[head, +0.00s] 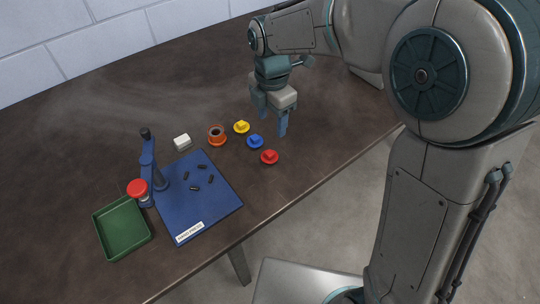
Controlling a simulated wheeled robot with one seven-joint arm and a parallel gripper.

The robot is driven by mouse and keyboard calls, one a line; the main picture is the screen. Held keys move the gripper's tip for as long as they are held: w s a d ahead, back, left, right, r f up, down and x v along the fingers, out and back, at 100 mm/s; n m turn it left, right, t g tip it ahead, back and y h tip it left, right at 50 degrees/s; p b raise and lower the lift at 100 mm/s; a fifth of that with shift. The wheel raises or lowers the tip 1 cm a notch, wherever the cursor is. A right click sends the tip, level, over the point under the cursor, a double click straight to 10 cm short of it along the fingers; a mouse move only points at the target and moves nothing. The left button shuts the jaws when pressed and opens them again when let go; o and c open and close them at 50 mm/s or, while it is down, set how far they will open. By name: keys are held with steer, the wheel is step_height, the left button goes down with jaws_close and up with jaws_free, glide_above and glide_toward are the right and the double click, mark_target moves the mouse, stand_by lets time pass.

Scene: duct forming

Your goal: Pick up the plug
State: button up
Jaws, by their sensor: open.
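Three small stepped pieces that look like plugs, each a round disc with a raised top, stand on the brown table (90,125): a yellow one (241,128), a blue one (255,142) and a red one (269,157). I cannot tell which is the plug meant. Several small black cylinders lie on a blue board (222,200). My gripper (270,122) is above the table, fingers pointing down, just right of and behind the coloured pieces. Its jaws are open and nothing shows between them. It appears apart from every piece.
An orange cup-like piece (217,137) and a white block (182,142) stand left of the coloured pieces. A blue upright press (150,165) stands on the board's left side, beside a red-topped jar (138,188). A green tray (122,228) lies front left. The back left table is clear.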

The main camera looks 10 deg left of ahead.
glide_above(270, 153)
steer(key=f, duration=0.8)
steer(key=shift+w+d, duration=0.15)
steer(key=shift+w, duration=0.05)
steer(key=shift+s+a+f+p, duration=0.1)
steer(key=shift+f+p, duration=0.1)
steer(key=shift+f, duration=1.15)
steer(key=shift+s+a+f+p, duration=0.1)
steer(key=shift+f+p, duration=0.1)
steer(key=shift+f, duration=1.15)
steer(key=c, duration=0.8)
